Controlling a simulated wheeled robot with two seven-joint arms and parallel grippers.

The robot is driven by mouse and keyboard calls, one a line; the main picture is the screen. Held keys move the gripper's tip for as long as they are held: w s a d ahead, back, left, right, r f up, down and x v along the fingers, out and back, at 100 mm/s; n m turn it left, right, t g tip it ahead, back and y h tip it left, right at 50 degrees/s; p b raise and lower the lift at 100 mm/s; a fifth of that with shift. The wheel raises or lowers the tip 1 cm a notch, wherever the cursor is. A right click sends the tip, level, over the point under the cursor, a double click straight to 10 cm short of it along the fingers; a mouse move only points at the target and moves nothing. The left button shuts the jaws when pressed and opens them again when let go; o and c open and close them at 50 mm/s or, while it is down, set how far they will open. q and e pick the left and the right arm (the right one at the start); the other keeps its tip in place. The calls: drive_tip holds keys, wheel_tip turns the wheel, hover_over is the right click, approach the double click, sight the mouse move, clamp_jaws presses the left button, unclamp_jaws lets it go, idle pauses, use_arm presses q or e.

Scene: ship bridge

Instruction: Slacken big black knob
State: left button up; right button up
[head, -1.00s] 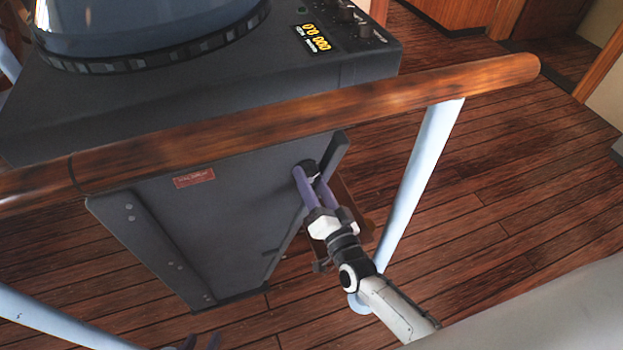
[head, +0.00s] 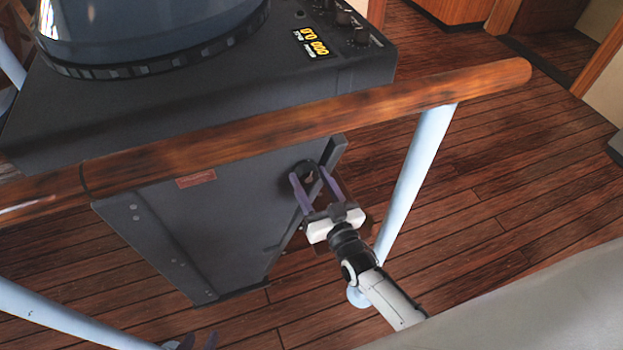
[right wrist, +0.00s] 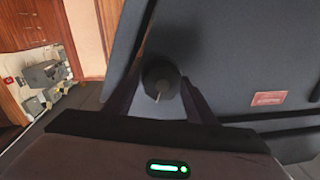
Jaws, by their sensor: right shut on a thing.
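The big black knob (head: 307,170) sits on the upper right of the dark console's sloping side panel (head: 210,230). In the right wrist view the round knob (right wrist: 160,80) has a pale pointer mark and lies between the two fingers. My right gripper (head: 309,174) has its purple fingers on either side of the knob and is shut on it. The fingers partly hide the knob in the head view.
A wooden handrail (head: 480,84) on pale blue posts (head: 415,185) crosses above and in front of the panel. The console top holds a lit display (head: 311,43) and several small knobs. A red label (head: 196,179) is on the panel. Plank floor is clear at right.

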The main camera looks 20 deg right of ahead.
drive_tip(key=shift+a+r, duration=0.2)
drive_tip(key=shift+a, duration=0.1)
drive_tip(key=o, duration=1)
drive_tip(key=shift+c, duration=0.2)
drive_tip(key=shift+f, duration=0.1)
drive_tip(key=shift+d, duration=0.1)
drive_tip(key=shift+s+f, duration=0.1)
drive_tip(key=shift+s+d, duration=0.1)
drive_tip(key=shift+s, duration=0.3)
drive_tip(key=s, duration=0.9)
drive_tip(key=shift+d+p, duration=0.4)
drive_tip(key=shift+s, duration=0.1)
